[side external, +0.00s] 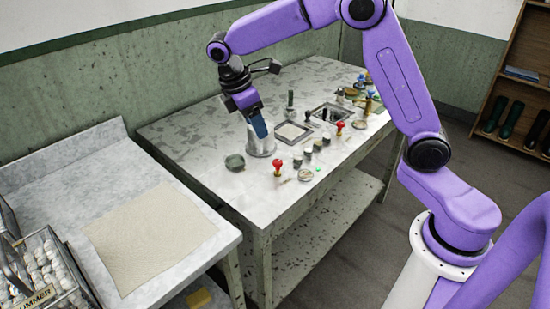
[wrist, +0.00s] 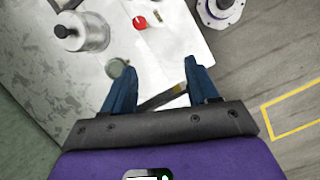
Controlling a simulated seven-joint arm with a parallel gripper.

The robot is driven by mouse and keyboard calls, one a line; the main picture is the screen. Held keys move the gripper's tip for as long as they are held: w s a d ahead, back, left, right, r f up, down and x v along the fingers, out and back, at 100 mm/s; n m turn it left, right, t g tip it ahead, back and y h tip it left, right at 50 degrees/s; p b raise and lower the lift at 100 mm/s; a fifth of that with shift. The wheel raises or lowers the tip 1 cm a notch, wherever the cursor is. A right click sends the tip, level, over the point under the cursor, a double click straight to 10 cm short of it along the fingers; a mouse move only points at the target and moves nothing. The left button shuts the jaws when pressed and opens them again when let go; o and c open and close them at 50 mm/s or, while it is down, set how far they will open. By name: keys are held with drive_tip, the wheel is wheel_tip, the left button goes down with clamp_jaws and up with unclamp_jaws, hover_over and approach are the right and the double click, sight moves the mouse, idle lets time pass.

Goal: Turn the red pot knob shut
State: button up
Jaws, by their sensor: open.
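A red knob (side external: 277,167) stands near the front edge of the grey worktop. A second red knob (side external: 340,128) stands farther right, and I cannot tell from its shape alone which one belongs to the pot. One red knob also shows at the top of the wrist view (wrist: 139,22). A metal pot (side external: 262,146) stands left of the nearer knob, and it also shows in the wrist view (wrist: 82,36). My gripper (side external: 262,131) appears in front of the pot in the side view. Its blue fingers are apart and empty in the wrist view (wrist: 160,75), away from the red knob.
A small dark green dish (side external: 235,162) sits left of the pot, also in the wrist view (wrist: 117,68). Several small jars and a square basin (side external: 292,133) crowd the worktop to the right. A separate table with a beige cloth (side external: 150,237) stands at left. The worktop's left end is clear.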

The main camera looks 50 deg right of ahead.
drive_tip(key=w+d+f, duration=0.1)
drive_tip(key=w+d, duration=0.2)
drive_tip(key=w, duration=0.1)
approach(277, 162)
drive_tip(key=x, duration=0.8)
drive_tip(key=shift+f, duration=0.15)
drive_tip(key=shift+c, duration=0.2)
drive_tip(key=shift+g+h, duration=0.3)
drive_tip(key=c, duration=1)
